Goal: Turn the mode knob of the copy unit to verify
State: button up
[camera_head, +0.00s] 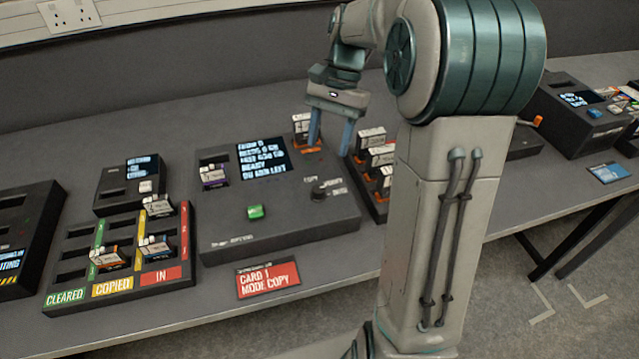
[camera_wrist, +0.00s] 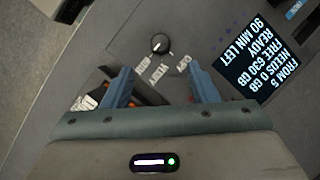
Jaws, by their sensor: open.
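The copy unit (camera_head: 285,215) is a dark console in the middle of the bench, with a lit screen (camera_head: 264,159) and a green button (camera_head: 256,212). Its black round mode knob (camera_head: 319,190) is at the right of its top face. In the wrist view the knob (camera_wrist: 160,43) shows beyond the fingertips, with copy, verify and wipe labels (camera_wrist: 161,74) beside it. The knob's pointer is too small to read surely. My gripper (camera_head: 329,148) is open and empty above the unit's right side, apart from the knob; its blue fingers (camera_wrist: 158,68) straddle the labels in the wrist view.
A card (camera_head: 213,177) stands in the unit's left slot, another (camera_head: 301,127) in its right slot. A rack of cards (camera_head: 372,205) adjoins the right side. A sorting tray (camera_head: 70,296) lies left. A red card sign (camera_head: 267,278) lies in front.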

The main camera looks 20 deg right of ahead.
aim_at(318, 188)
jog(key=b+x, duration=0.1)
jog(key=x, duration=0.9)
jog(key=shift+a+f, duration=0.1)
jog(key=shift+f, duration=0.05)
jog(key=c, duration=1)
